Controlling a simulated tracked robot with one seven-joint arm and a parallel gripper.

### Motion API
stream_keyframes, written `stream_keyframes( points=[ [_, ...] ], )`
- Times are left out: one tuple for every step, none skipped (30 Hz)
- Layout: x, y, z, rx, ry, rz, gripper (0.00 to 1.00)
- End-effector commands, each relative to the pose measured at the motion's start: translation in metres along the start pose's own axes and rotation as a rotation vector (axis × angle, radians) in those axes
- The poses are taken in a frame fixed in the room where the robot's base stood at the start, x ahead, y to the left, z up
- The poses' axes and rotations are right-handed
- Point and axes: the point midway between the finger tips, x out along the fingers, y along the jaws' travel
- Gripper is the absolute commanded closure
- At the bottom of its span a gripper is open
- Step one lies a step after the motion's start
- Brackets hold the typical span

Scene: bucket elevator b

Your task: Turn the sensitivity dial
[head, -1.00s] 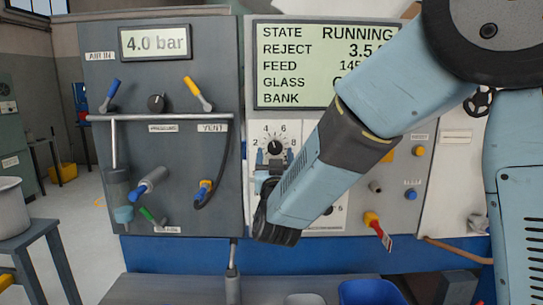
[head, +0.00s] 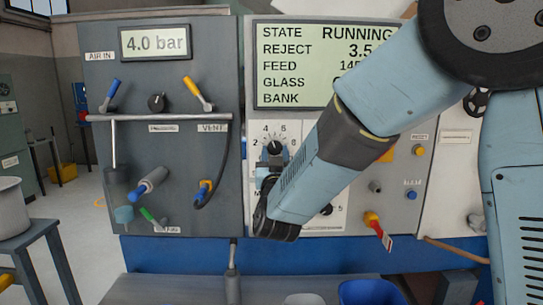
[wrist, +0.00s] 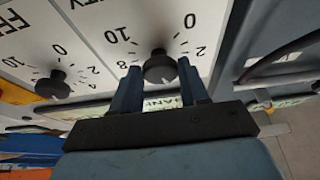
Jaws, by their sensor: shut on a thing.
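The sensitivity dial is a small black knob (head: 274,148) on a white numbered scale, below the large display in the head view. In the wrist view the same knob (wrist: 160,68) sits between the two blue fingers. My gripper (wrist: 158,72) is shut on the knob, one finger on each side. In the head view my gripper (head: 275,156) reaches the dial from below, and its wrist hides the panel under it. The wrist view shows the scale upside down, with 0, 2, 8 and 10 visible. The knob's pale mark seems to face the gripper body, towards the hidden middle numbers.
A second black dial, the feed dial (wrist: 60,82), is beside it; it partly shows in the head view (head: 326,208). A red-tagged yellow knob (head: 372,220) and a blue button (head: 411,195) are to the right. The pneumatic panel (head: 215,70) with levers is left.

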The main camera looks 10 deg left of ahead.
Motion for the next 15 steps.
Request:
stream_keyframes(
  points=[
    [0.000,0.000,0.000,0.000,0.000,-0.001,0.86],
    [0.002,-0.012,0.001,0.000,0.000,-0.003,0.85],
    [0.001,-0.007,0.001,0.000,0.000,-0.002,0.82],
    [0.001,-0.005,0.001,0.001,0.000,-0.003,0.84],
    [0.001,-0.004,0.000,0.002,0.000,-0.003,0.87],
    [0.001,-0.003,0.000,0.004,0.000,-0.002,0.87],
    [0.001,-0.003,0.000,0.006,0.000,-0.002,0.86],
    [0.001,-0.002,0.000,0.008,0.000,-0.001,0.86],
    [0.000,-0.002,0.000,0.013,0.000,0.001,0.86],
    [0.000,-0.002,0.000,0.017,0.000,0.003,0.86],
    [0.000,-0.002,0.000,0.023,0.000,0.005,0.87],
    [0.000,-0.002,0.000,0.033,0.000,0.010,0.87],
    [0.000,-0.002,0.000,0.044,0.000,0.014,0.86],
    [0.000,-0.002,0.000,0.056,0.000,0.020,0.86],
    [0.000,-0.002,0.000,0.074,0.000,0.027,0.86]
  ],
)
